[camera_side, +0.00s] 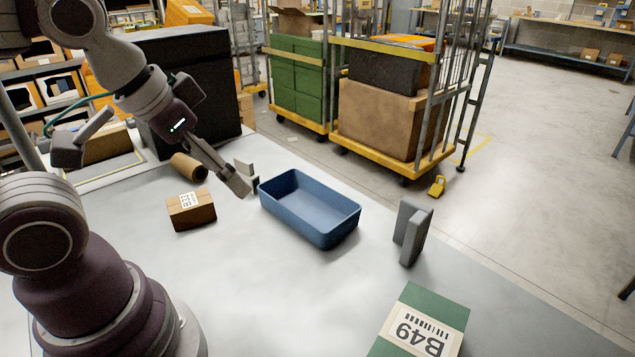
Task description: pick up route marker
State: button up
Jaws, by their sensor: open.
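No object is clearly identifiable as the route marker. On the pale table, a small brown carton (191,210) with a white printed label lies left of a blue open tray (311,237). A brown cylinder (188,167) lies behind the carton. A grey upright piece made of two plates (411,232) stands right of the tray. My gripper (247,183) reaches down from the upper left, with its tips just left of the tray's back-left corner. It is open. A pale grey and dark piece shows beside the tips; I cannot tell whether it is a finger or separate.
A green box (402,312) labelled B49 lies at the front right. A large black case (190,85) stands at the back left. The tray looks empty. Yellow-edged roll cages (378,152) stand on the floor beyond the table. The table's front middle is clear.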

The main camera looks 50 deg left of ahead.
jog(key=shift+o, duration=1.1)
jog(key=shift+w, duration=0.1)
jog(key=n+g, duration=0.1)
jog(key=n, duration=0.1)
send_near(242, 160)
jog(key=d, duration=0.1)
jog(key=shift+y, duration=0.4)
jog(key=x, duration=1)
jog(key=shift+a+f, duration=0.1)
jog(key=shift+f, duration=0.15)
jog(key=c, duration=1.1)
